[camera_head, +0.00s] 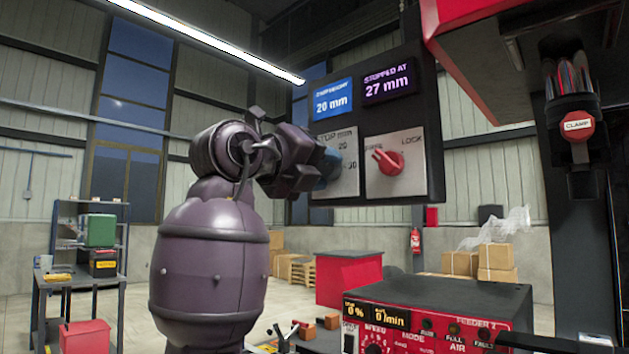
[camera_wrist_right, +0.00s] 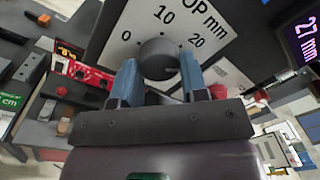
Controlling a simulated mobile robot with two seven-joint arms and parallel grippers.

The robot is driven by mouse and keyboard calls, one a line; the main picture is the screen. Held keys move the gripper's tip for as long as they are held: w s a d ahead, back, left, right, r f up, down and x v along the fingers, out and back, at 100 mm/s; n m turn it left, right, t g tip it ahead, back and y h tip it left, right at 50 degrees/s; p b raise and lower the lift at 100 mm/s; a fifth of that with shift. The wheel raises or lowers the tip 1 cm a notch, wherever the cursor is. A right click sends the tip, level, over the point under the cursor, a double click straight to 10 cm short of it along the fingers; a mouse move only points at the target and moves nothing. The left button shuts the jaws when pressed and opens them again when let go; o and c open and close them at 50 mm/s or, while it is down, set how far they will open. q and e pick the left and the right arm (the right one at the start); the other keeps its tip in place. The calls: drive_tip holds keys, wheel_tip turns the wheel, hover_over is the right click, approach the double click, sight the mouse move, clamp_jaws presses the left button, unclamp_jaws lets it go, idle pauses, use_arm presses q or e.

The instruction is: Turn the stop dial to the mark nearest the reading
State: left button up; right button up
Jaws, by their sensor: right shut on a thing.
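The stop dial (camera_wrist_right: 158,58) is a dark round knob on a white plate (camera_wrist_right: 212,28) marked 0, 10 and 20 in the right wrist view. My right gripper (camera_wrist_right: 162,82) is shut on it, one blue finger at each side. Its pointer is not clear. In the head view my right gripper (camera_head: 328,165) covers the dial; 20 and 30 show on the plate (camera_head: 348,180). A purple display (camera_head: 388,80) reads "STOPPED AT 27 mm". A blue display (camera_head: 332,100) reads 20 mm. My left gripper is not in view.
A red lock knob (camera_head: 388,162) sits on the plate right of the dial. A red CLAMP button (camera_head: 577,126) hangs at the right. A red control box (camera_head: 420,322) stands below the panel. Open air lies between panel and box.

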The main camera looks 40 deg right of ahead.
drive_tip(key=m, duration=0.2)
drive_tip(key=m+b, duration=0.1)
drive_tip(key=shift+w+f+m, duration=0.15)
drive_tip(key=shift+f+m, duration=0.1)
drive_tip(key=shift+m, duration=0.05)
drive_tip(key=shift+r+m+b, duration=0.1)
drive_tip(key=shift+m+b, duration=0.4)
drive_tip(key=shift+m, duration=1)
drive_tip(key=o, duration=0.9)
drive_tip(key=shift+r, duration=0.1)
drive_tip(key=a, duration=0.5)
drive_tip(key=a+p, duration=0.1)
drive_tip(key=a, duration=0.5)
drive_tip(key=shift+s, duration=0.2)
